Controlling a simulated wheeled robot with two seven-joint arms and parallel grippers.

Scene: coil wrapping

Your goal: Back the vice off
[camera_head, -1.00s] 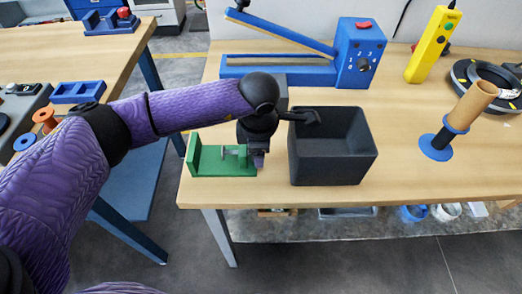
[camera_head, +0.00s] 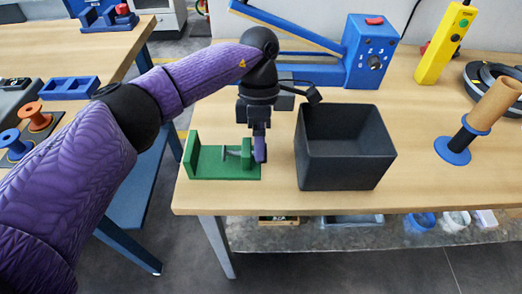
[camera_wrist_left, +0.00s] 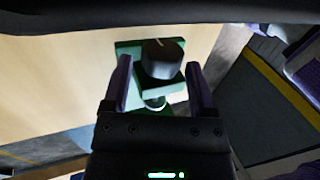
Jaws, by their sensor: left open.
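A small green vice (camera_head: 207,163) stands on the wooden table near its front left corner, with a grey screw between its upright plates. My left gripper (camera_head: 259,150) points down at the vice's right end. In the left wrist view, the gripper (camera_wrist_left: 160,88) is open, with one purple finger on each side of the vice's dark round knob (camera_wrist_left: 162,58). The green vice body (camera_wrist_left: 128,49) shows behind and below the knob. I see gaps beside the knob and cannot tell whether either finger touches it. My right gripper is not in view.
A dark open bin (camera_head: 345,172) stands close to the right of the vice. A blue lever device (camera_head: 364,52) is behind it. A brown tube on a blue stand (camera_head: 490,103) and a yellow control box (camera_head: 446,45) are farther right. The table's front edge is close.

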